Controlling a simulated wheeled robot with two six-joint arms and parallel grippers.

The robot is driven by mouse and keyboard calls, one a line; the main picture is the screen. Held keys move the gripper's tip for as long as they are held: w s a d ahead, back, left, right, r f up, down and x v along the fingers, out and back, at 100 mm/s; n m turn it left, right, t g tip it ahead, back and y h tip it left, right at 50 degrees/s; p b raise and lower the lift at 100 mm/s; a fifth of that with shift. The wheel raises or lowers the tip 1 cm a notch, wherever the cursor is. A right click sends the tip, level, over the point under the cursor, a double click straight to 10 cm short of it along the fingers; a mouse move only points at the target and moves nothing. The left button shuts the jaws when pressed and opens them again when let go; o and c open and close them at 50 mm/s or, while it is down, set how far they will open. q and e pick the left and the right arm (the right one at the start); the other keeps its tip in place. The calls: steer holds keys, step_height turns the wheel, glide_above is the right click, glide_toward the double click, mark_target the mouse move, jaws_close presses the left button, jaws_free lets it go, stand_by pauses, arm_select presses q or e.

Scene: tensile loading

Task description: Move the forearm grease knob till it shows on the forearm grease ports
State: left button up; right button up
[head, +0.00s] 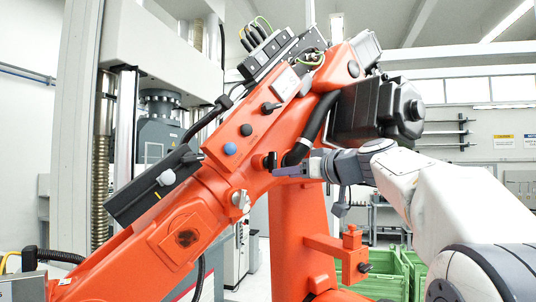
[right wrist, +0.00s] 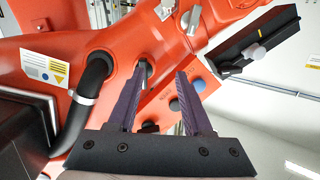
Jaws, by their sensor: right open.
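The big orange robot forearm (head: 185,195) slants across the head view. It carries several knobs, and no readable mark tells which is the grease knob. My right gripper (head: 276,168) is open, its fingers pointing left at the forearm's lower edge, by a small dark knob (head: 270,160). A blue knob (head: 230,149) and a black knob (head: 246,129) sit higher on the forearm. A silver knob (head: 240,199) is lower. I cannot identify the grease ports.
A black box with a grey knob (head: 166,177) is fixed beside the forearm. A black hose (head: 311,135) bends close above my right gripper. A dark motor housing (head: 375,112) hangs above my wrist. Green crates (head: 385,275) stand below right.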

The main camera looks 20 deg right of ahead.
steer(key=t+p, duration=0.1)
steer(key=t, duration=0.1)
glide_toward(276, 155)
steer(key=p+x, duration=0.5)
steer(key=x, duration=0.3)
steer(key=shift+w+a+r, duration=0.1)
steer(key=shift+a+r, duration=0.05)
steer(key=shift+r, duration=0.05)
steer(key=shift+w+a+f+p, duration=0.15)
steer(key=shift+w+p, duration=0.25)
steer(key=shift+w, duration=0.15)
jaws_close()
